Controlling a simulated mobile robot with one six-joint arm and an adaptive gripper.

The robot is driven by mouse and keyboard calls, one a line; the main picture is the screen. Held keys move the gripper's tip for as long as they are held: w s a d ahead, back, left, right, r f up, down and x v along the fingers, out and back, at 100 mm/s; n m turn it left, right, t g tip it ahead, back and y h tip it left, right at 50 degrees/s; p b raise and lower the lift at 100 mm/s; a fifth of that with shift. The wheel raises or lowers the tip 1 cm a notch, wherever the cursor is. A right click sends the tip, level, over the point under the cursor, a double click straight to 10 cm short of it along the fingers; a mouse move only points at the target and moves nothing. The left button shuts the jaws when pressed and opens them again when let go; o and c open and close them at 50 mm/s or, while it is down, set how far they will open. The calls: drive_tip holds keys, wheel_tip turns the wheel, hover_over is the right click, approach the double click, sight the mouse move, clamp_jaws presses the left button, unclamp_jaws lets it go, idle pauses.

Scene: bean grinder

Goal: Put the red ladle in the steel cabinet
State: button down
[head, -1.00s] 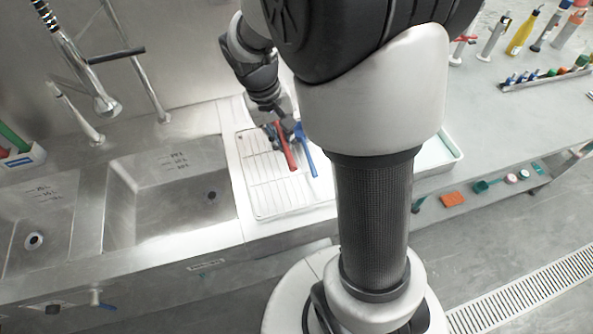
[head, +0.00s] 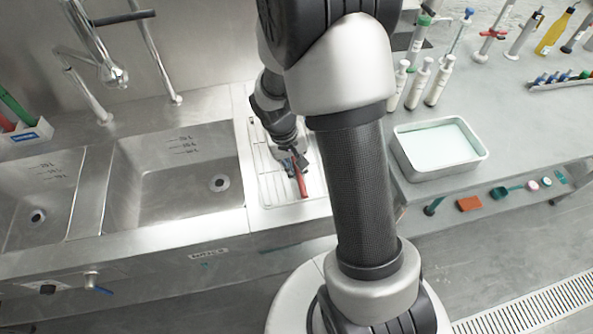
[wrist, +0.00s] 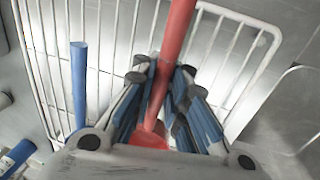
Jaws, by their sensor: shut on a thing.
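The red ladle (wrist: 178,38) is between the blue-padded fingers of my gripper (wrist: 163,74) in the wrist view, and the gripper is shut on its red handle. A wider red part (wrist: 149,138) shows near the gripper's palm. In the head view the ladle's red handle (head: 301,184) sticks out below my gripper (head: 293,163), over the white wire drying rack (head: 268,182). A blue-handled utensil (wrist: 79,82) is on the left in the wrist view, apart from the fingers. I cannot make out a steel cabinet in either view.
Two steel sink basins (head: 187,178) with tall taps (head: 113,76) lie left of the rack. A white-filled tray (head: 440,148) and several bottles (head: 441,80) stand on the counter to the right. My arm hides part of the counter.

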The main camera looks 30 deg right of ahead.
drive_tip(key=shift+f, duration=0.4)
drive_tip(key=shift+f, duration=0.2)
drive_tip(key=c, duration=1.6)
unclamp_jaws()
